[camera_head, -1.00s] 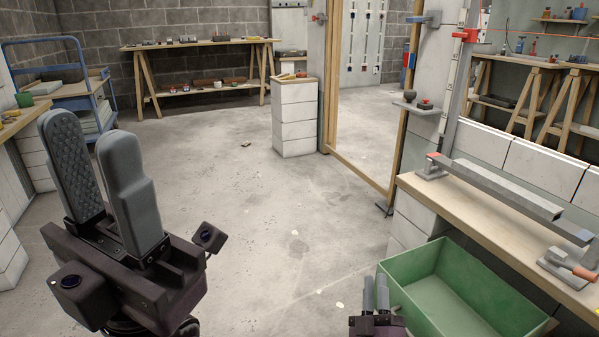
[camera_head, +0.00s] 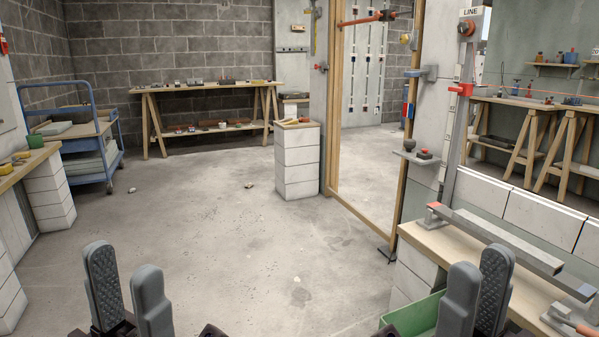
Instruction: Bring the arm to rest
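My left gripper (camera_head: 128,292) is at the lower left of the head view, its two grey fingers pointing up with a narrow gap between them. Nothing shows between the fingers. My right gripper (camera_head: 476,290) is at the lower right, in front of the green bin, its two grey fingers also upright. The fingers overlap in this view, and I see no object held in them. The bases of both grippers are cut off by the bottom edge.
A green bin (camera_head: 408,315) stands at the lower right, partly hidden by my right gripper. Beside it a wooden bench (camera_head: 428,240) carries a grey bar (camera_head: 495,238). A block pillar (camera_head: 298,160) and blue cart (camera_head: 92,150) stand further back.

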